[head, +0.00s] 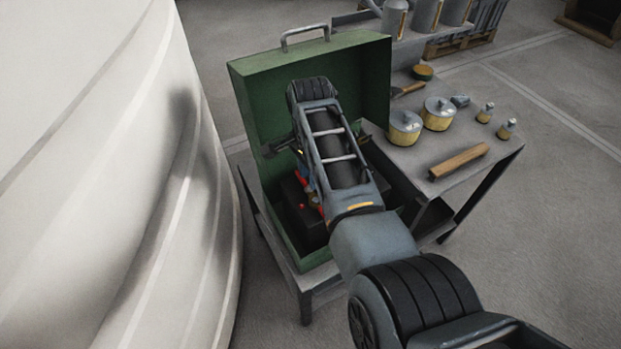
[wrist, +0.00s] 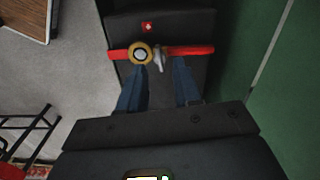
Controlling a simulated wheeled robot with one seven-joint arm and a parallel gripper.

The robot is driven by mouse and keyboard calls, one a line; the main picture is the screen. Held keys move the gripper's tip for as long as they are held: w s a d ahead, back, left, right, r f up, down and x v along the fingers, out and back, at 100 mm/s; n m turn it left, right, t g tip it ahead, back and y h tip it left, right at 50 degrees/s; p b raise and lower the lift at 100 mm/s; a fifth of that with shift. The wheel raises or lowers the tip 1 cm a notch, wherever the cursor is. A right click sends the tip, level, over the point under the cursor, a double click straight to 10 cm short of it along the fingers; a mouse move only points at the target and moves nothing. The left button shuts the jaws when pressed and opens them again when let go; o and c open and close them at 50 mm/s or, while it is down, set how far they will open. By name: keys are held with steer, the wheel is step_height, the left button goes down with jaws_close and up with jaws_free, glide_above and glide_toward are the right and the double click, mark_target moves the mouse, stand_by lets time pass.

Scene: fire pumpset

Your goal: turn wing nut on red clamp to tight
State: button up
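The red clamp (wrist: 190,50) shows in the wrist view as a red bar across a black block, with a round brass-coloured fitting (wrist: 141,53) on it. The small grey wing nut (wrist: 159,60) sits just right of the fitting. My gripper (wrist: 160,66) is open. Its two blue fingers point at the clamp, with the wing nut between and slightly beyond their tips. I cannot tell whether a fingertip touches it. In the head view, red parts of the clamp (head: 302,182) show inside the green box, largely hidden by my arm.
The green box (head: 358,75) has tall walls close around my arm, and its wall (wrist: 285,90) is near on the right in the wrist view. A grey table (head: 470,168) beside it holds pots, small bottles and a wooden block. A large white curved surface (head: 130,180) stands at left.

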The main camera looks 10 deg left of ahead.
steer(key=shift+r, duration=2.4)
